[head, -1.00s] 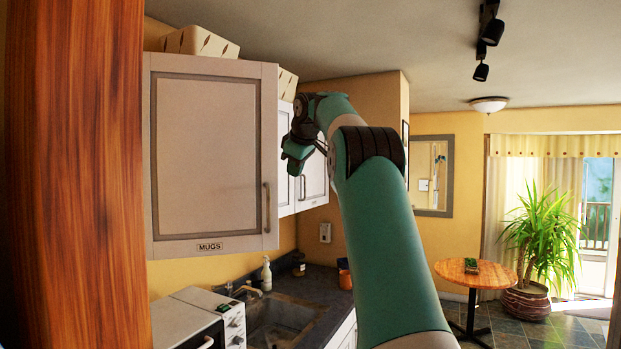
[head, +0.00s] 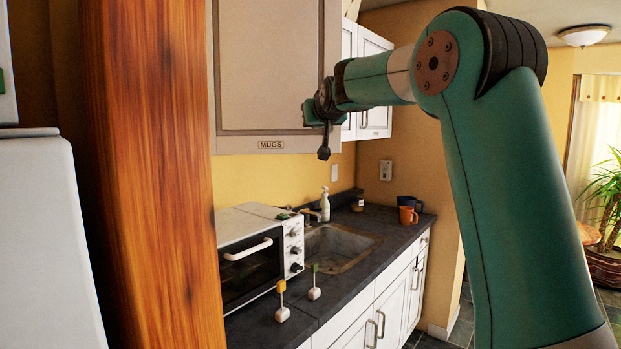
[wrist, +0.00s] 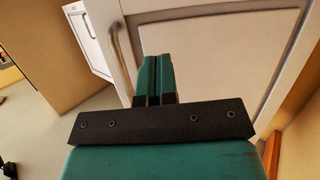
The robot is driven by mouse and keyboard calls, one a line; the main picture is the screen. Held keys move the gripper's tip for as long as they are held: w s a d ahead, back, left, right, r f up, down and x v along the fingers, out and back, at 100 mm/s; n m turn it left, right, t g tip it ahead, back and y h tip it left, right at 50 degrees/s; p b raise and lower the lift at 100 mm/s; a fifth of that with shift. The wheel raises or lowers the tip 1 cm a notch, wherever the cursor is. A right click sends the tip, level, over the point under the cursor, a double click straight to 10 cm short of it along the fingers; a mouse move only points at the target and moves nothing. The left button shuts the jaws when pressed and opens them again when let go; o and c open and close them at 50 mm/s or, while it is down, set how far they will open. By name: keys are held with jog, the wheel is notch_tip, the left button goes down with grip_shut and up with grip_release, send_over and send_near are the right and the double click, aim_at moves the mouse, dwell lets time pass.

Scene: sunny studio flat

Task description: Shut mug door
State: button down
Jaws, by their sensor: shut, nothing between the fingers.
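The mug door (head: 265,70) is a pale grey cabinet door labelled MUGS, seen from its front in the head view; its top is out of frame. It stands at an angle to the neighbouring cabinet fronts, so it looks open. My gripper (head: 309,113) is in front of the door's lower right part, over where the handle sits. In the wrist view my gripper (wrist: 153,62) has its green fingers together, empty, pointing at the door face (wrist: 215,50). The metal handle (wrist: 121,62) is just left of the fingers. I cannot tell whether they touch the door.
A wooden post (head: 155,170) stands close on the left. White cabinets (head: 372,75) hang beyond the door. Below are a toaster oven (head: 250,265), a sink (head: 340,245), a soap bottle (head: 325,205) and mugs (head: 407,213) on the dark counter (head: 370,275).

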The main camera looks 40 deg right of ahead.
notch_tip(320, 180, down, 7)
jog(key=s+a+m+t+h+b, duration=0.2)
jog(key=s+a+b, duration=0.1)
jog(key=b, duration=0.1)
jog(key=h+p, duration=0.1)
jog(key=p, duration=0.7)
send_near(307, 145)
jog(key=x, duration=0.6)
jog(key=shift+r, duration=0.2)
jog(key=shift+x, duration=0.8)
jog(key=shift+f, duration=0.25)
